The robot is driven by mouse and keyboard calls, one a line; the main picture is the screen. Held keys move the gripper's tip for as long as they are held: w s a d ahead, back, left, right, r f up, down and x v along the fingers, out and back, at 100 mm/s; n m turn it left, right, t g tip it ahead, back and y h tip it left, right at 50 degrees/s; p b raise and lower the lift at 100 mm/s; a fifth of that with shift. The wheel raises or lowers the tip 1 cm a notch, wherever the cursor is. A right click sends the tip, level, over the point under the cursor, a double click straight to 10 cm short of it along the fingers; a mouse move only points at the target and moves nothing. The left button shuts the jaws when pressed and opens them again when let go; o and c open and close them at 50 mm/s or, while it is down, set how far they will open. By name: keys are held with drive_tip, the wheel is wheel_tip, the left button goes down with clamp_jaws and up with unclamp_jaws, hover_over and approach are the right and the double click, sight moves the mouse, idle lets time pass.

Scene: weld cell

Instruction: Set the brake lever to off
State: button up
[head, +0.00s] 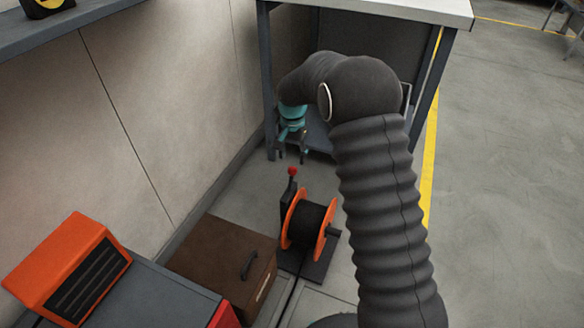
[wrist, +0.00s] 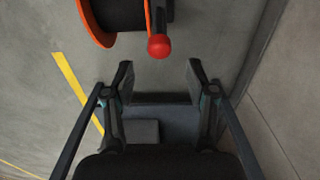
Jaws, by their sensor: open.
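The brake lever is a dark upright piece with a red ball knob (head: 292,171), beside the cable reel (head: 310,222) with orange flanges and a black drum. In the wrist view the red knob (wrist: 159,46) lies just past my fingertips, roughly centred between them, with no visible contact. My gripper (wrist: 159,76) is open and empty. The lever's lower part and any off marking cannot be made out.
The reel stands on a dark base on the floor. A brown box (head: 223,262) with a black handle is to its left, and an orange machine (head: 72,268) is at lower left. A workbench (head: 400,10) stands behind. The wall bounds the left; open floor (head: 500,150) lies right.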

sight(293, 168)
wheel_tip(293, 168, down, 6)
idle(0.4)
clamp_jaws()
